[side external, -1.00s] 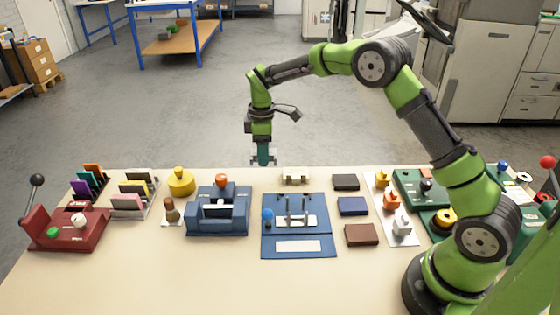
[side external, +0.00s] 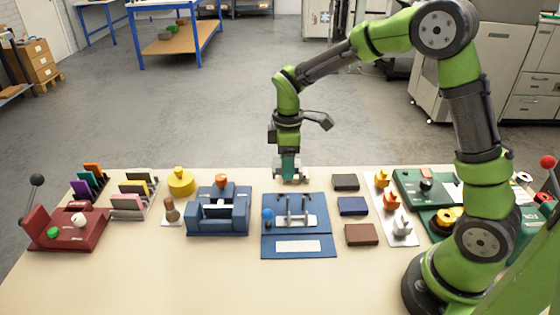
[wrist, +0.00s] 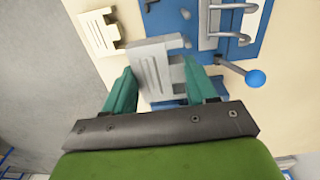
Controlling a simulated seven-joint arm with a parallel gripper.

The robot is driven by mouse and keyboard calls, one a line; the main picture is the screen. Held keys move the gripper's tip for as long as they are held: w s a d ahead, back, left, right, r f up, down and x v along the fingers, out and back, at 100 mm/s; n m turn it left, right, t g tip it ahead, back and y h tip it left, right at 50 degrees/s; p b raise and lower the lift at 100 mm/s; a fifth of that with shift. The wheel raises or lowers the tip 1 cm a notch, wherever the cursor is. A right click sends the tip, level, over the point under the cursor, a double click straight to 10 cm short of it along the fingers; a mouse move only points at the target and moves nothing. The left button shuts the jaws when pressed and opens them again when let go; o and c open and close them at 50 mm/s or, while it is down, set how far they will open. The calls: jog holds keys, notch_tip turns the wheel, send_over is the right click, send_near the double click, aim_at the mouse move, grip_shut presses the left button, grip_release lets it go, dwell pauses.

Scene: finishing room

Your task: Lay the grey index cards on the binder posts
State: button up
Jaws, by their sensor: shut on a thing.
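The grey index cards (wrist: 153,68) show in the wrist view as a slotted light-grey piece between the teal fingers of my gripper (wrist: 163,86). My gripper is shut on them. In the side view my gripper (side external: 289,180) points down just behind the blue binder base (side external: 314,241), and the cards are hard to make out there. The binder's metal posts (side external: 289,209) stand as two hoops with nothing seen on them. They also show at the top right of the wrist view (wrist: 230,37), to the right of the held cards.
A cream slotted piece (wrist: 100,32) lies left of the cards in the wrist view. A blue knob (side external: 268,215) stands at the binder's left. A blue punch (side external: 218,212) stands further left. Dark blocks (side external: 352,206) lie on the right. The table front is clear.

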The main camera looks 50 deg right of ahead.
aim_at(295, 204)
jog(key=shift+s+f, duration=0.5)
jog(key=shift+f, duration=0.8)
jog(key=shift+s+f, duration=0.5)
jog(key=shift+f, duration=0.75)
jog(key=shift+s+f, duration=0.5)
jog(key=shift+f, duration=0.8)
jog(key=shift+f, duration=0.6)
jog(key=o, duration=0.7)
notch_tip(295, 204, up, 11)
